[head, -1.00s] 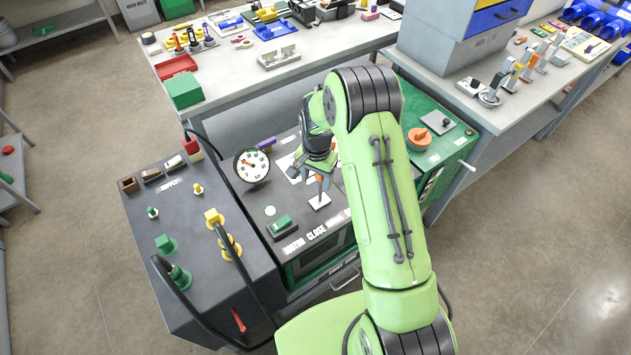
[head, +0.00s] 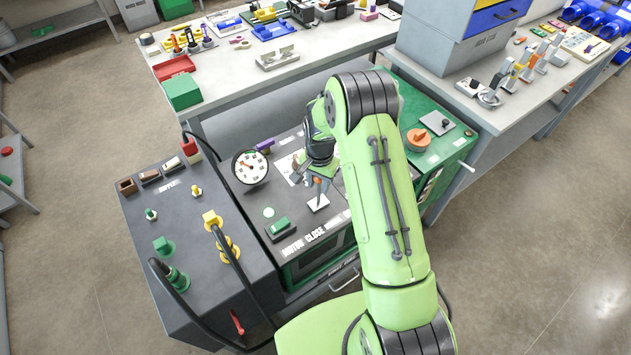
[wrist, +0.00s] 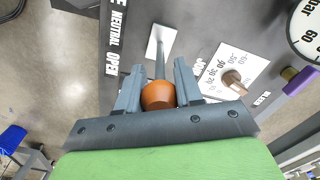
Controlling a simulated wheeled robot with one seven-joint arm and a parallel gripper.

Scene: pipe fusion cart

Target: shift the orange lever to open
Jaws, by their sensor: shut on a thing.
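The orange lever is a round orange knob (wrist: 158,96) on a grey metal stem that rises from a white plate (wrist: 160,43). In the wrist view the knob sits between the two grey fingers of my gripper (wrist: 158,68), which is shut on it. In the head view my gripper (head: 319,176) is over the console, and the plate (head: 318,203) and a little orange show just below it. The NEUTRAL and OPEN labels show left of the plate in the wrist view; the CLOSE label (head: 314,237) shows in the head view. My arm hides part of the console.
A dial gauge (head: 250,167) stands left of the lever, with a green switch (head: 279,228) in front. A brown knob on a white scale (wrist: 232,78) is close beside my gripper. A cabinet with yellow and green connectors and black cables (head: 215,220) stands at left.

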